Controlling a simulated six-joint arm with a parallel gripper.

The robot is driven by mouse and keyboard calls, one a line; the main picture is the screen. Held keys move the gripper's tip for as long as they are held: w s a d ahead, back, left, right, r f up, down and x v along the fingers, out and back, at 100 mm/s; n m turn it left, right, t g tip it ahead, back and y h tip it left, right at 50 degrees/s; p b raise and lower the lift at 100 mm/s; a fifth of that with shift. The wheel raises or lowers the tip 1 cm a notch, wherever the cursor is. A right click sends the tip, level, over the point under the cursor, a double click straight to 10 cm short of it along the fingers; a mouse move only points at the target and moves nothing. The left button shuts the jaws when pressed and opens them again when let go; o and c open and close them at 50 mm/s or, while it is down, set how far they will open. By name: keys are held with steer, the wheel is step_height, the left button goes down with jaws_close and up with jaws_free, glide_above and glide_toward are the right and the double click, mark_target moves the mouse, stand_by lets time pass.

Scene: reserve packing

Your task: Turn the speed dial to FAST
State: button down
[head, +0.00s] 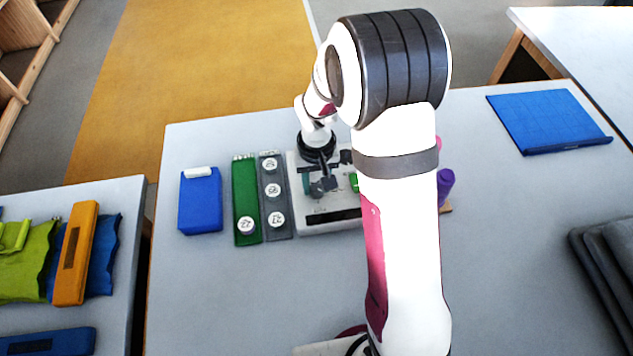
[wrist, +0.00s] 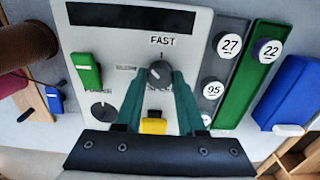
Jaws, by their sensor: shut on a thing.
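The control panel (head: 318,222) is a pale box on the table, partly hidden behind my arm in the head view; its face (wrist: 205,22) fills the middle of the wrist view. The grey speed dial (wrist: 160,73) sits below the printed FAST label (wrist: 163,40). A smaller label (wrist: 126,68) lies left of the dial, too small to read. My gripper (wrist: 160,78) has its teal fingers shut on the dial, one on each side. A pale pointer mark shows on the dial, but its exact direction is unclear. In the head view the gripper (head: 322,186) is over the panel.
The panel also has a second dial (wrist: 103,111), a green switch (wrist: 87,70), a yellow button (wrist: 154,126) and a dark display (wrist: 130,15). Grey and green strips with numbered discs (head: 246,200) and a blue box (head: 200,205) stand to its left. A purple cylinder (head: 445,185) is right.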

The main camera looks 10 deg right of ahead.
mark_target(317, 188)
steer(key=m, duration=0.4)
steer(key=shift+m, duration=0.3)
steer(key=m, duration=0.4)
steer(key=shift+s, duration=0.1)
steer(key=shift+m, duration=0.3)
steer(key=c, duration=0.5)
jaws_free()
step_height(317, 188, up, 16)
steer(key=shift+f, duration=0.15)
